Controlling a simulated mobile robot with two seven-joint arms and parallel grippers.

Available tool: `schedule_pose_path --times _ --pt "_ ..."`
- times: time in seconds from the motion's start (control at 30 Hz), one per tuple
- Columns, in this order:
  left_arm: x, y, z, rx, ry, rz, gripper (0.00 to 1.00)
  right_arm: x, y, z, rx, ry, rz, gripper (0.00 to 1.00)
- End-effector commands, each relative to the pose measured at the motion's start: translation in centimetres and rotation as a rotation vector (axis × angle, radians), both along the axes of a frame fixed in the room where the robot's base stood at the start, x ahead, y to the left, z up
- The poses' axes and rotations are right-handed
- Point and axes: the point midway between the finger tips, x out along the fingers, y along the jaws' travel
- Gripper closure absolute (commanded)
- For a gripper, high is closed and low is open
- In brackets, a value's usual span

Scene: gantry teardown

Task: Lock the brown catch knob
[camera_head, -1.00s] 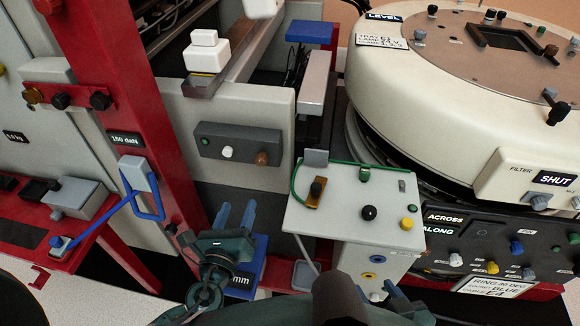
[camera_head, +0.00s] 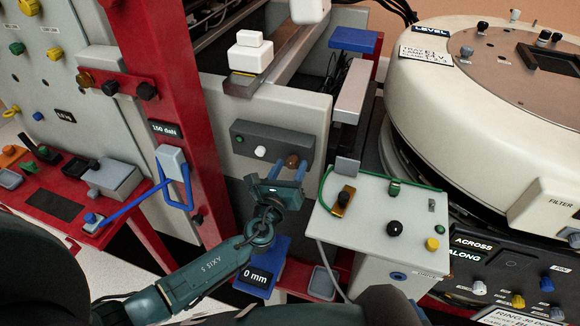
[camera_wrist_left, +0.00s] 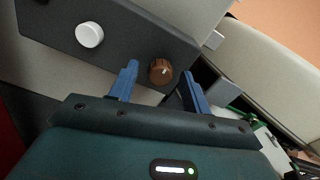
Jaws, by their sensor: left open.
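The brown catch knob (camera_head: 292,161) sits at the right end of a dark grey panel (camera_head: 262,142) on the light grey gantry wall. It also shows in the left wrist view (camera_wrist_left: 160,71), with a pale mark on its face. My left gripper (camera_head: 288,172) is open, its two blue fingers pointing at the panel just below the knob. In the left wrist view the knob lies between and beyond the fingertips (camera_wrist_left: 160,78); I see no contact. My right gripper does not show clearly.
A white knob (camera_head: 260,152) and a green button (camera_head: 239,139) share the panel. A white box (camera_head: 375,215) with several knobs and a green cable stands to the right. A red post (camera_head: 170,110) with a blue handle (camera_head: 176,185) stands to the left.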

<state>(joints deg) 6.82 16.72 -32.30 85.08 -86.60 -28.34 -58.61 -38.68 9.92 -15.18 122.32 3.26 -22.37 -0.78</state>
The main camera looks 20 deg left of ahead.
Motion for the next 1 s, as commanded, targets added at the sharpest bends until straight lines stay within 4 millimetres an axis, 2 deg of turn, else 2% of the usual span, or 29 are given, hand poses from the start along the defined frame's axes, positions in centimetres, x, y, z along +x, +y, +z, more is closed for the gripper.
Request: schedule_pose_path --times 0.1,0.37,0.9,1.0 --pt "0.61 -0.03 0.02 0.000 0.000 -0.001 0.52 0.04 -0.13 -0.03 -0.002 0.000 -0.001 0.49" --pt "0.68 -0.03 0.00 0.000 0.001 0.000 0.52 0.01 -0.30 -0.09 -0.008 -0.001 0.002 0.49" --pt "0.64 -0.02 -0.01 0.000 0.000 0.000 0.95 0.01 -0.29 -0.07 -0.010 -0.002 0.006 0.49" --pt "0.64 -0.03 -0.02 -0.001 0.000 0.000 0.96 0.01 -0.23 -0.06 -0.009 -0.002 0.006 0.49"
